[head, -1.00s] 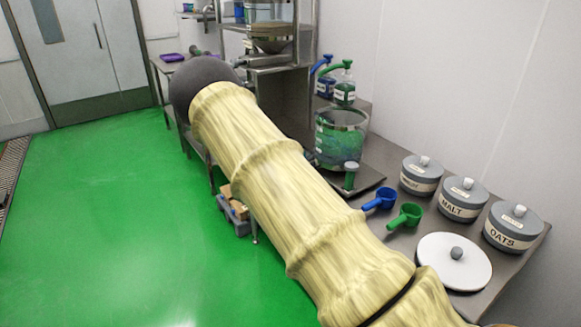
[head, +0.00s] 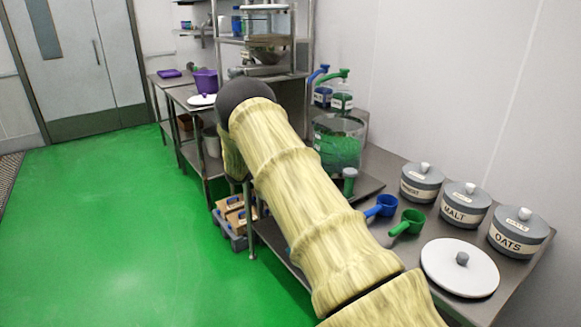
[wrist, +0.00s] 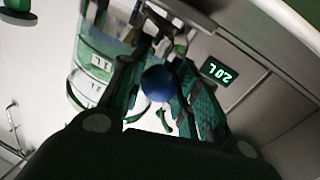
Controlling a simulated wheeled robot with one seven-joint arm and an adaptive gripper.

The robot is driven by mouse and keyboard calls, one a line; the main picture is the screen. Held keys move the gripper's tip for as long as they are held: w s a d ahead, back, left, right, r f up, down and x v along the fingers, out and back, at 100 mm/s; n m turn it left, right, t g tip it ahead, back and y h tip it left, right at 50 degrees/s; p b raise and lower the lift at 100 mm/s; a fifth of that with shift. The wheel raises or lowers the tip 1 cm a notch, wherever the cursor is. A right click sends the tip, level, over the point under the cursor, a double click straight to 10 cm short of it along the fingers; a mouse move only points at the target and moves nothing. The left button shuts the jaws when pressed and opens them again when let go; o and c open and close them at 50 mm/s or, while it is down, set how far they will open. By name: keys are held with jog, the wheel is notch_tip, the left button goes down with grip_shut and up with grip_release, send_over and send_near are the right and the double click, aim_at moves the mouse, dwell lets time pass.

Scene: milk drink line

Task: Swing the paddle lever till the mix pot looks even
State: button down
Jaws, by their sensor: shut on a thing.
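The clear mix pot (head: 350,150) stands on the steel bench in the head view, partly behind my arm. Green contents show through its wall; I cannot tell how even they are. My gripper (wrist: 160,72) is hidden behind my arm in the head view. In the wrist view its two dark fingers are closed around a blue ball knob (wrist: 158,84). It looks like the end of the paddle lever, but the lever's shaft is not clear. A lit green readout (wrist: 217,71) sits to the right of the fingers.
Lidded tins, including malt (head: 466,202) and oats (head: 517,232), stand right on the bench. A blue scoop (head: 382,206), a green scoop (head: 408,222) and a white lid (head: 459,267) lie before them. Pump bottles (head: 341,95) stand behind the pot. The green floor (head: 100,240) is clear.

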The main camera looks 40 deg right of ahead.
jog(key=shift+w+d+r, duration=0.1)
jog(key=shift+w+d, duration=0.4)
jog(key=c, duration=1)
grip_release()
jog(key=shift+r, duration=0.1)
jog(key=shift+c, duration=0.2)
jog(key=shift+a, duration=0.1)
jog(key=v, duration=1.1)
jog(key=shift+a, duration=0.35)
jog(key=shift+w, duration=0.1)
